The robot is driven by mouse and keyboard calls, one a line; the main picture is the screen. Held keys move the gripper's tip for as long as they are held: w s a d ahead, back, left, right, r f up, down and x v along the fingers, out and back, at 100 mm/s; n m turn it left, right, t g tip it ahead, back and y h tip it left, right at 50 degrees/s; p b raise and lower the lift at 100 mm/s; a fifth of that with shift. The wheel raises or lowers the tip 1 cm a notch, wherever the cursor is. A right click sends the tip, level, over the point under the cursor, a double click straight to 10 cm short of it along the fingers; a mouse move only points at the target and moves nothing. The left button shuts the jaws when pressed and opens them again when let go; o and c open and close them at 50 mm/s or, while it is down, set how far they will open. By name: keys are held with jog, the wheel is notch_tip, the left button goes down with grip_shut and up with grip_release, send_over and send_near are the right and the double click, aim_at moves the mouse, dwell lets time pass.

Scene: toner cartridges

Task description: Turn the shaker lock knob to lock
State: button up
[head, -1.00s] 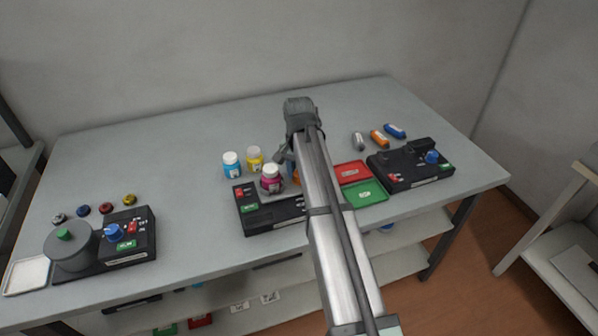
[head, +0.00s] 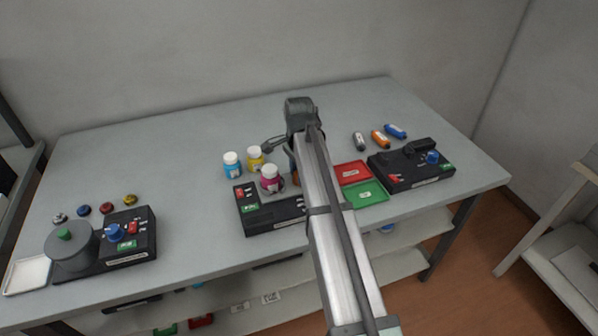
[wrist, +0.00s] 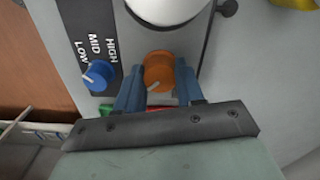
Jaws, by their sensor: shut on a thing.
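The orange lock knob (wrist: 158,68) is on the grey shaker (wrist: 110,18) in the wrist view. A pale pointer line on the knob points to its lower left. My gripper (wrist: 158,84) has its blue fingers on both sides of the knob and is shut on it. In the head view my arm covers most of the knob and the gripper; a bit of orange (head: 296,180) shows beside the arm. The shaker's dark base (head: 270,216) is below the magenta bottle (head: 270,177). Any lock label is hidden.
A blue LOW-MID-HIGH knob (wrist: 98,75) is left of my gripper. Blue (head: 232,165) and yellow (head: 255,159) bottles stand behind the shaker. Red (head: 353,173) and green (head: 366,194) trays lie to the right. Other devices stand at both table ends.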

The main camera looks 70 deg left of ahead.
dwell(0.4)
jog(key=o, duration=0.8)
jog(key=shift+c, duration=0.2)
jog(key=shift+r, duration=0.1)
notch_tip(320, 180, up, 14)
jog(key=shift+w+f, duration=0.1)
jog(key=shift+f, duration=0.1)
